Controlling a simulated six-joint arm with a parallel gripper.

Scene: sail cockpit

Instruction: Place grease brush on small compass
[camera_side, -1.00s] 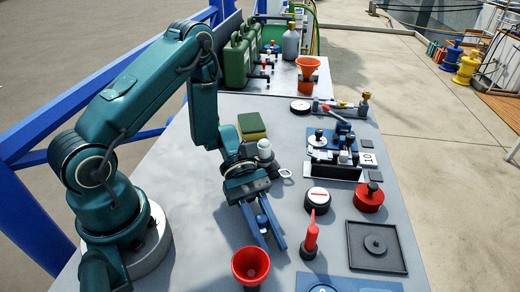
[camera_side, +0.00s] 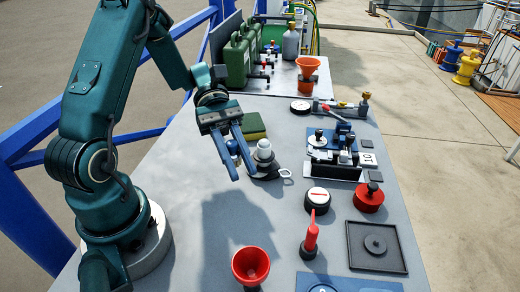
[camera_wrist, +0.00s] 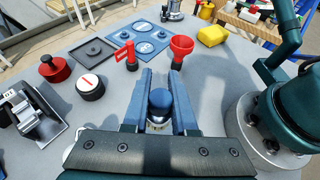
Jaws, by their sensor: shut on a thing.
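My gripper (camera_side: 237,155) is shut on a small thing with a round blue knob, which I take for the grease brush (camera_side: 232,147). In the wrist view the brush (camera_wrist: 160,100) stands between the two blue fingers, with a pale lower part partly hidden by the gripper. The gripper is above the grey table, left of a white-topped fitting. A round black puck with a white face and a red bar, likely the small compass (camera_side: 317,197), lies on the table to the right, apart from the gripper. It also shows in the wrist view (camera_wrist: 90,84).
A red funnel (camera_side: 250,264), a red upright tool (camera_side: 311,240) and a red knobbed pot (camera_side: 369,198) stand around the puck. A black tray (camera_side: 360,260) is at the right. A round white dial (camera_side: 300,105) lies farther back.

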